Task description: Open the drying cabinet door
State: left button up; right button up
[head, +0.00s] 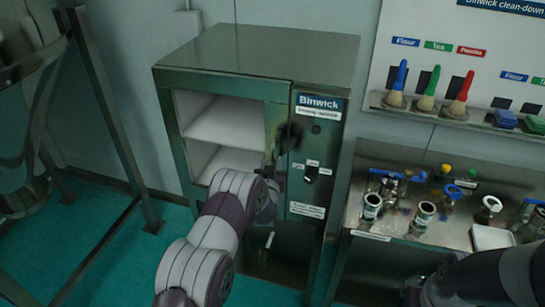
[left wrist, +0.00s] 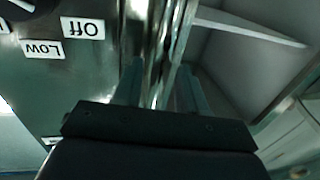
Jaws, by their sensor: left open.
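The drying cabinet (head: 250,50) is a dark metal box labelled Binwick, with pale shelves (head: 225,122) showing through its front on the left. I cannot tell whether glass covers this front. My left gripper (head: 287,150) is at the strip between the shelf front and the control panel, mostly hidden by its own wrist. In the left wrist view my left gripper (left wrist: 158,88) is open, its fingers on either side of a shiny upright metal bar (left wrist: 155,50), likely the door handle or edge. Contact is unclear.
The control panel (head: 318,150) with a dark knob stands right of the shelf front. A steel bench (head: 400,170) with jars and bottles is to the right, under a brush rack (head: 440,112). A metal frame (head: 110,110) stands at left. Green floor lies between frame and cabinet.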

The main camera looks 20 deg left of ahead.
pick_arm(q)
jog(key=shift+d+r, duration=0.15)
jog(key=shift+r, duration=0.25)
jog(key=shift+w+f, duration=0.25)
jog(key=shift+w, duration=0.05)
jog(key=shift+c, duration=0.3)
jog(key=shift+w, duration=0.1)
jog(key=c, duration=0.6)
grip_shut()
jog(key=shift+s+r, duration=0.1)
jog(key=shift+s, duration=0.1)
